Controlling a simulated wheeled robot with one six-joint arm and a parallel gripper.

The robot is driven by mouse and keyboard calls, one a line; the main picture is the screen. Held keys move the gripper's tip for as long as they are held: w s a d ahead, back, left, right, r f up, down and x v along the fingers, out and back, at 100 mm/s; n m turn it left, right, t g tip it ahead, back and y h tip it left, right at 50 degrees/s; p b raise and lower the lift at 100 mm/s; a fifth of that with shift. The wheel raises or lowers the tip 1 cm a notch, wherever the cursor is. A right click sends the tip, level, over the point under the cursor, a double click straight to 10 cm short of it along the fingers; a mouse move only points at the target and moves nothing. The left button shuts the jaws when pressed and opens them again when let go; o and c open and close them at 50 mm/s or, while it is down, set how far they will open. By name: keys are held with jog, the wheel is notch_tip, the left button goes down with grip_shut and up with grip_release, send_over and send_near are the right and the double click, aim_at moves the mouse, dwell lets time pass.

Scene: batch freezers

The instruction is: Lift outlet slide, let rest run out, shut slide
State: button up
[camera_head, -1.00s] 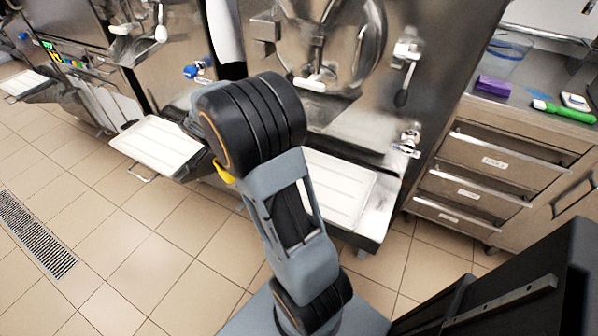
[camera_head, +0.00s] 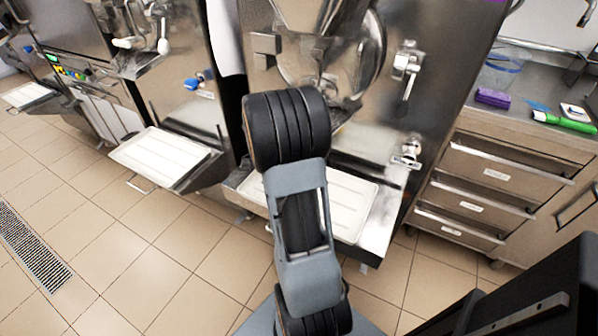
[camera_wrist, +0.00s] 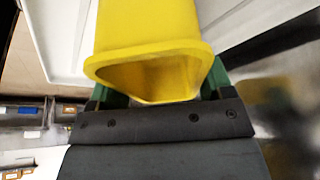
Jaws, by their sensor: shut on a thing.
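My gripper (camera_wrist: 160,88) has green fingers and is shut on a yellow hollow piece (camera_wrist: 150,30), whose open end faces the wrist camera. In the head view my own arm hides the gripper and the yellow piece. The outlet slide cannot be made out; the area below the door is partly behind my arm. A white tray (camera_head: 345,205) lies on the shelf below.
A neighbouring freezer with its own white tray (camera_head: 160,155) stands to the left. A steel drawer counter (camera_head: 500,175) on the right carries a purple block (camera_head: 492,97) and a green-handled tool (camera_head: 565,122). The tiled floor (camera_head: 150,245) is clear at front left, with a drain grate (camera_head: 30,250).

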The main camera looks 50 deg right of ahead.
jog(key=s+d+f, duration=0.2)
jog(key=d, duration=0.1)
jog(key=shift+f, duration=0.25)
jog(key=shift+d+f, duration=0.1)
jog(key=shift+d, duration=0.05)
jog(key=shift+f+b, duration=0.15)
jog(key=shift+b, duration=0.2)
jog(key=o, duration=1)
